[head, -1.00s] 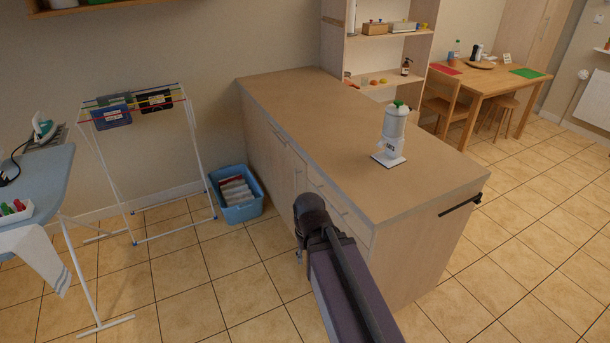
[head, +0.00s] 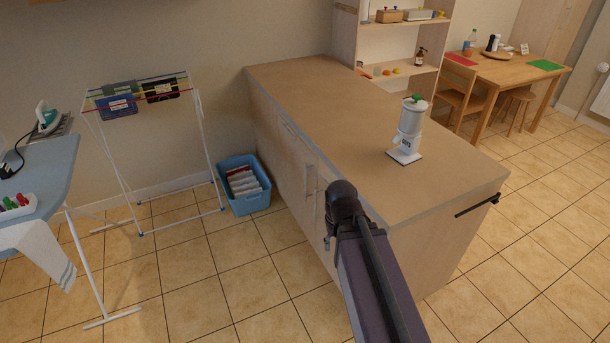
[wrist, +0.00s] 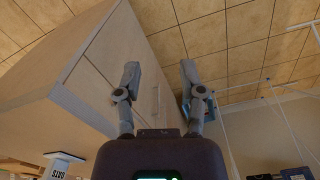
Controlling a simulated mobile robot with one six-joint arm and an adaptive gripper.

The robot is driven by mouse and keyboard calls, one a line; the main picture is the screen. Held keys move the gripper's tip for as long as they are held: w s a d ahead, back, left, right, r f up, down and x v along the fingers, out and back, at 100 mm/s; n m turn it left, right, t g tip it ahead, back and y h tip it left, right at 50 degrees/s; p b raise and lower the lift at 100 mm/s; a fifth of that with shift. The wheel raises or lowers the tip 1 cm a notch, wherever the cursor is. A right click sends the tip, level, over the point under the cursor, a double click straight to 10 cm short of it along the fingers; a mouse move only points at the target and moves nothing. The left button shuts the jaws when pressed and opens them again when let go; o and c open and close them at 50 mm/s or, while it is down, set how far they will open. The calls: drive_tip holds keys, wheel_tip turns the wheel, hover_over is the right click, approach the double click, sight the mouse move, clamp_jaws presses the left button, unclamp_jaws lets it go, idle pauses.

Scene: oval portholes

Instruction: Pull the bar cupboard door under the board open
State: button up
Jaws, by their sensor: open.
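The bar cupboard stands under a brown board (head: 345,130) with a grey edge. Its pale wood door front (head: 282,150) faces left in the head view and looks flush, with slim bar handles (head: 306,180) on it. In the wrist view, which looks tipped over, the pale door front (wrist: 140,55) shows beyond and between the fingers, with a thin handle (wrist: 157,100) near the right finger. My gripper (wrist: 161,75) is open and empty, its fingers apart in front of the cupboard.
A white dispenser (head: 408,130) stands on the board. A blue bin (head: 244,188) sits on the floor left of the cupboard, near a drying rack (head: 135,150). An ironing board (head: 40,180) is at far left. The tiled floor (head: 220,260) between is clear.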

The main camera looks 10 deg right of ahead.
drive_tip(key=w+d+f+m+t+h+b, duration=0.1)
drive_tip(key=w+f+m+t+h+b, duration=0.15)
drive_tip(key=w+f+b, duration=0.5)
drive_tip(key=w+d+f+m+t+h+b, duration=0.1)
drive_tip(key=w+d+f+m+h+b, duration=0.2)
drive_tip(key=w+b, duration=0.6)
drive_tip(key=w+f+m+t+h+b, duration=0.1)
drive_tip(key=w+f+t+h+b, duration=0.15)
drive_tip(key=w+f+b, duration=0.55)
drive_tip(key=w+a+f+t+h+b, duration=0.1)
drive_tip(key=w+a+f+t+b, duration=0.1)
drive_tip(key=w+a+b, duration=0.2)
drive_tip(key=w+a+f+t+h+b, duration=0.1)
drive_tip(key=w+a+f+t+b, duration=0.1)
drive_tip(key=w+b, duration=0.6)
drive_tip(key=w+a+f+m+t+h+b, duration=0.1)
drive_tip(key=w+a+t+b, duration=0.3)
drive_tip(key=w, duration=1)
drive_tip(key=a+f+b, duration=0.1)
drive_tip(key=a+b, duration=0.1)
drive_tip(key=b, duration=0.1)
drive_tip(key=shift+w+f, duration=0.25)
drive_tip(key=shift+f, duration=0.05)
drive_tip(key=x, duration=1.3)
drive_tip(key=shift+w+d, duration=0.25)
drive_tip(key=shift+r, duration=0.1)
clamp_jaws()
